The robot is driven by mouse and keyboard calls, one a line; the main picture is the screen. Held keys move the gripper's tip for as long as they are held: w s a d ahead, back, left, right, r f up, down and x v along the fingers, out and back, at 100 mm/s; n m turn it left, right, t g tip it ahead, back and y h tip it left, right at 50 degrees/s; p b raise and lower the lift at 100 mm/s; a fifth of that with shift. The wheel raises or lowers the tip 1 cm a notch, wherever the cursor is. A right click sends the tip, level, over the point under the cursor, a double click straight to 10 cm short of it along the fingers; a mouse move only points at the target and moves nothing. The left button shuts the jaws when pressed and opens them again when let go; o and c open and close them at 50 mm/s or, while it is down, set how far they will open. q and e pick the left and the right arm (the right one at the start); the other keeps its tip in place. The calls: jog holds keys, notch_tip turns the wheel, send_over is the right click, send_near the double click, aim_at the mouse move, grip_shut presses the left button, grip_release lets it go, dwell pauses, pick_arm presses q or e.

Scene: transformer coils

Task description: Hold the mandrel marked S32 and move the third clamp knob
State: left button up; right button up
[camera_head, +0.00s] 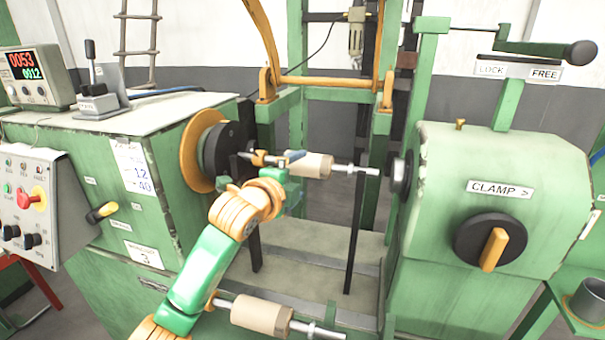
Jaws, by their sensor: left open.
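A mandrel (318,166) with a tan cylindrical body and a metal shaft lies level between the black headstock chuck and the tailstock. Its right shaft end appears short of the tailstock spindle (400,176). My left gripper (282,163) is open at the mandrel's left end; the wrist partly hides the fingers, and contact is unclear. A second similar mandrel (262,314) lies low at the front, partly behind my left arm. No S32 mark is readable on either. A black clamp knob (490,240) with an upright orange grip sits under a "CLAMP >" label. My right gripper is not in view.
The green headstock cabinet (70,128) is at left, with a control panel (38,205) and a counter display (32,77). The green tailstock housing (440,290) is at right, under a LOCK/FREE lever (580,54). Orange guard bars (330,81) stand behind the mandrel.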

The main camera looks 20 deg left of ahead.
aim_at(315, 166)
pick_arm(q)
jog(key=x, duration=1.1)
jog(key=shift+c, duration=0.2)
